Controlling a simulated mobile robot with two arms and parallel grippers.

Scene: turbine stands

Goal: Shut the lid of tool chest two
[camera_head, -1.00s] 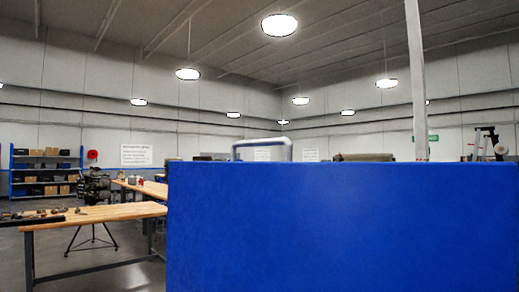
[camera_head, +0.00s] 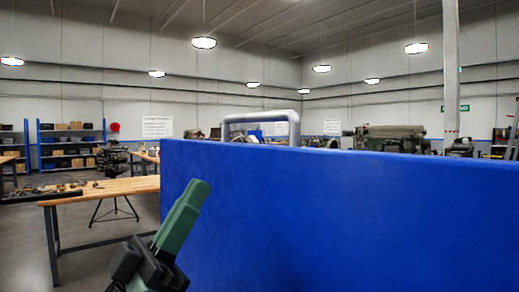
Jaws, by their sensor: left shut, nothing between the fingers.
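A large blue panel (camera_head: 340,215) fills the lower right of the head view, close in front of me. It looks like the raised lid of a tool chest, but no number shows on it, and the chest body is not in view. My left gripper (camera_head: 192,195) rises from the bottom, with green fingers shut and empty. It overlaps the left edge of the blue panel in the picture; I cannot tell whether it touches. My right gripper is not in view.
A wooden-topped workbench (camera_head: 100,190) with small parts stands to the left. Blue shelves (camera_head: 70,145) with boxes stand at the far left wall. A grey rounded frame (camera_head: 260,118) and a large green machine (camera_head: 390,138) show behind the panel.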

